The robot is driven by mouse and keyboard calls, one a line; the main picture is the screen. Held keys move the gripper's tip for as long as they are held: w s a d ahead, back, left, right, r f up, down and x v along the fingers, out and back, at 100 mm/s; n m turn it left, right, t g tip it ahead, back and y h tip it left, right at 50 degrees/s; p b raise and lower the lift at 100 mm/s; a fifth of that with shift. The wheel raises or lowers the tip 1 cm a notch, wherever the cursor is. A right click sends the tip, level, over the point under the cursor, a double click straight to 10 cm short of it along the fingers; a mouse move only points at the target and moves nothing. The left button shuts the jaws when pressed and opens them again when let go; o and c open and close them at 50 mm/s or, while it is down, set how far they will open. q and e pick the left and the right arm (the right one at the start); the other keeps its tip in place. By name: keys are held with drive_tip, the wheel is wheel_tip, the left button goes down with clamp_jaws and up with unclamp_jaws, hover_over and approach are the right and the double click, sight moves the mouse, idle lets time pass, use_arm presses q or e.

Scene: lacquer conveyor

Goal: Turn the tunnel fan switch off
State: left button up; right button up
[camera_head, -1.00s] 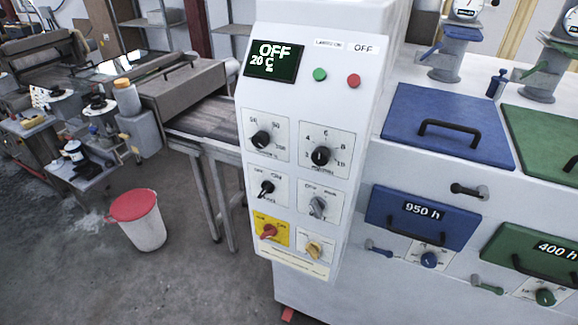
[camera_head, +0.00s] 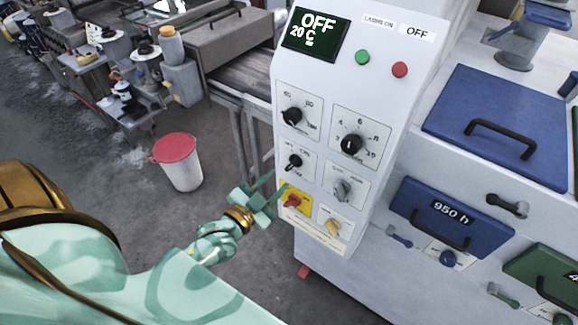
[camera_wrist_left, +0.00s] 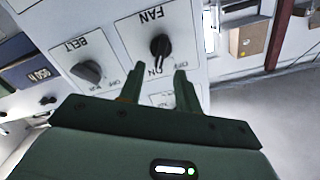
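The fan switch is a black knob (camera_head: 294,161) on a white plate on the control panel (camera_head: 262,68). In the left wrist view the plate shows upside down, and the fan knob (camera_wrist_left: 160,45) is labelled FAN; its pointer appears to face the ON mark. My left gripper (camera_head: 276,186) is at the panel's lower left, below the fan switch and near the red knob on yellow. In the left wrist view its two fingers (camera_wrist_left: 156,84) are apart with nothing between them, and the fan knob lies just beyond the tips. My right gripper is not in view.
The grey belt knob (camera_head: 342,189) is right of the fan switch. Below are a red knob (camera_head: 292,201) on yellow and a yellow knob (camera_head: 333,228). Two larger dials sit above. A white bin with a red lid (camera_head: 180,162) stands on the open floor at left.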

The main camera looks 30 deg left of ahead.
sight(289, 167)
use_arm(q)
drive_tip(key=w, duration=0.6)
drive_tip(key=shift+d, duration=0.2)
clamp_jaws()
